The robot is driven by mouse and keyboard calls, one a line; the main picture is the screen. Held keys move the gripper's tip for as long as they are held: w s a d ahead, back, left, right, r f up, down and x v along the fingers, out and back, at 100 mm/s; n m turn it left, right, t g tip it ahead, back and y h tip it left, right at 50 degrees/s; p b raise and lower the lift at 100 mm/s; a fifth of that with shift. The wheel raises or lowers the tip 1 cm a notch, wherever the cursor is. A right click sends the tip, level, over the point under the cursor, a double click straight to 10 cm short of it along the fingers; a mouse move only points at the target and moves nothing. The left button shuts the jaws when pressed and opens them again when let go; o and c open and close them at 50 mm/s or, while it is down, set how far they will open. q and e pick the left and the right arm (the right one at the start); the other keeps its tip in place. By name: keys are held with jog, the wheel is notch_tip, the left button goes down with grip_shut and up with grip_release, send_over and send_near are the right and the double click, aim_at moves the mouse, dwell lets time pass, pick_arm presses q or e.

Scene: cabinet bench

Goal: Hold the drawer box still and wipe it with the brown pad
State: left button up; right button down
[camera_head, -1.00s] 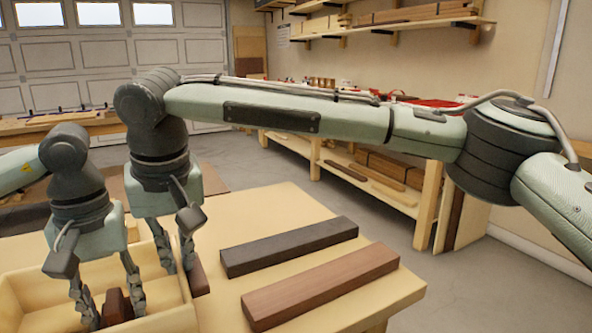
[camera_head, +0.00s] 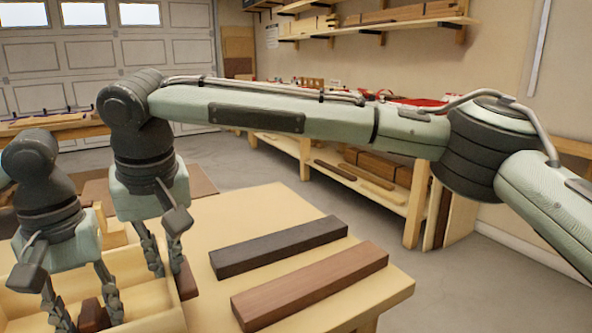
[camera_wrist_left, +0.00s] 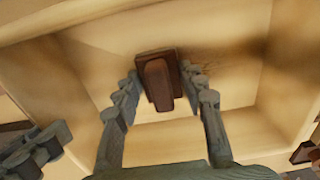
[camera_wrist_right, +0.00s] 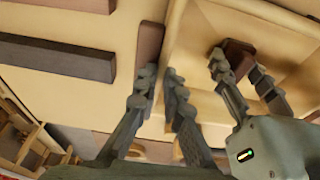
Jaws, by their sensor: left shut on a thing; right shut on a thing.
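The drawer box (camera_head: 152,312) is a pale wooden open box at the lower left of the head view, partly cut off. My left gripper (camera_head: 88,310) reaches into it and is shut on the brown pad (camera_wrist_left: 160,82), which is near the box floor. Dark smudges show on the pale wood beside the pad in the left wrist view. My right gripper (camera_head: 166,268) is shut on the box's right side wall, with a finger on each side; this shows in the right wrist view (camera_wrist_right: 158,100). Whether the pad touches the floor is hard to tell.
A dark plank (camera_head: 280,245) and a reddish-brown plank (camera_head: 310,287) lie on the bench (camera_head: 250,205) right of the box. A small brown block (camera_head: 187,280) is against the outside of the right wall. Shelves (camera_head: 370,190) stand behind.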

pick_arm(q)
jog(key=shift+s+a, duration=0.7)
jog(key=shift+a, duration=0.35)
jog(key=shift+s+a, duration=0.65)
jog(key=shift+a, duration=0.35)
jog(key=shift+w+d+r, duration=0.1)
jog(key=shift+w+d, duration=0.45)
jog(key=shift+d, duration=0.25)
jog(key=shift+w+d+r, duration=0.1)
jog(key=shift+w+d, duration=0.4)
jog(key=shift+d, duration=0.3)
jog(key=shift+d, duration=0.1)
jog(key=shift+w+d+f, duration=0.15)
jog(key=shift+w+d, duration=0.3)
jog(key=shift+d, duration=0.25)
jog(key=shift+w+d+f, duration=0.1)
jog(key=shift+w+d, duration=0.35)
jog(key=shift+d, duration=0.25)
jog(key=shift+s+a+r, duration=0.1)
jog(key=shift+s+a, duration=0.4)
jog(key=shift+a, duration=0.3)
jog(key=shift+s+a+r, duration=0.1)
jog(key=shift+s+a, duration=0.35)
jog(key=shift+a, duration=0.3)
